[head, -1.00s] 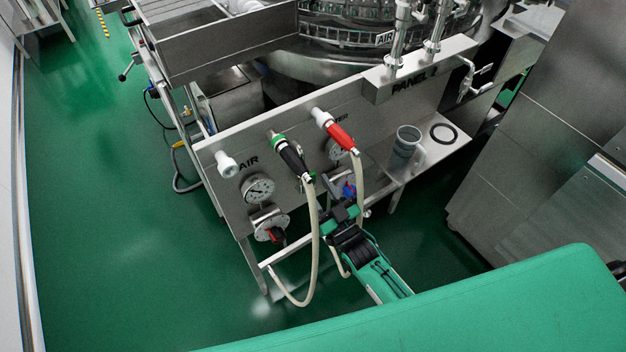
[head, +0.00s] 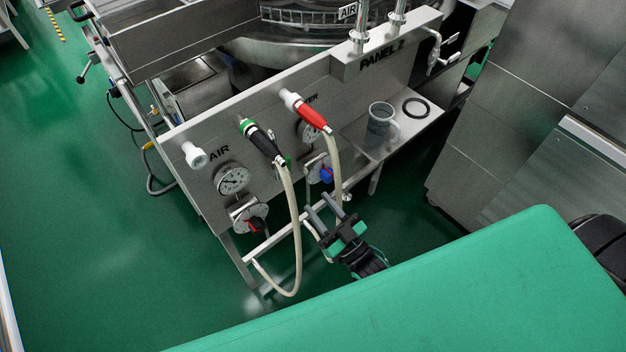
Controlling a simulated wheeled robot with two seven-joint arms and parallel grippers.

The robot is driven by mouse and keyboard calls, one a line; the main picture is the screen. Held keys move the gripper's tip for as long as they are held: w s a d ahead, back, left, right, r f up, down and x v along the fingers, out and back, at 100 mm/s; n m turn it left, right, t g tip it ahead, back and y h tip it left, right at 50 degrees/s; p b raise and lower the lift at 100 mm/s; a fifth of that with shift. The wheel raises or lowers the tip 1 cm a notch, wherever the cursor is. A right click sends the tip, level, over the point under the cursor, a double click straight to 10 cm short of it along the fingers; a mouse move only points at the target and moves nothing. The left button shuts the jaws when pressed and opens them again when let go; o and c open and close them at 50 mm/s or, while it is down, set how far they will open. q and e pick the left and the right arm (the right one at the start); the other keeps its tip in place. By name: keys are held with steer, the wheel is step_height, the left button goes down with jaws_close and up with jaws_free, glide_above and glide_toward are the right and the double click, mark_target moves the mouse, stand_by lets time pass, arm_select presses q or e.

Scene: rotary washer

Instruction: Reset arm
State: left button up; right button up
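My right gripper (head: 319,205) is in the lower middle of the head view, low in front of the steel panel (head: 210,205). The pale hoses hang just left of and behind the gripper. My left gripper is not in view.
A black-and-green connector (head: 262,142) and a red connector (head: 312,114) with hoses are on the panel. A red valve handle (head: 256,225) is at lower left. A grey mug (head: 381,125) and black ring (head: 416,107) sit on the shelf. Green floor at left is clear.

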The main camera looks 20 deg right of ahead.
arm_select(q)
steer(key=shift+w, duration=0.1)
arm_select(e)
steer(key=s+d+f+g+h, duration=0.1)
steer(key=s+f+g+h, duration=0.15)
steer(key=f, duration=0.75)
steer(key=s+d+f+m+g+h+p, duration=0.15)
steer(key=f+g, duration=0.25)
steer(key=f, duration=0.6)
steer(key=s+d+f+g+h, duration=0.1)
steer(key=s+d+f+g, duration=0.15)
steer(key=f, duration=0.75)
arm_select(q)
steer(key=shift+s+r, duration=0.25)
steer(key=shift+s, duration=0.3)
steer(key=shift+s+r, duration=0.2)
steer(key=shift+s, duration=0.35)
arm_select(e)
steer(key=s+d+f+g+h, duration=0.1)
steer(key=s+f+g, duration=0.2)
steer(key=s+f, duration=0.3)
steer(key=s+d+f+g, duration=0.2)
steer(key=s+f+g, duration=0.2)
steer(key=s, duration=0.9)
steer(key=s+d+f+g+h, duration=0.1)
steer(key=s+f+g, duration=0.3)
steer(key=s+f, duration=0.5)
steer(key=shift+s+d+f+h, duration=0.2)
steer(key=shift+s+h, duration=0.1)
steer(key=shift+s, duration=0.4)
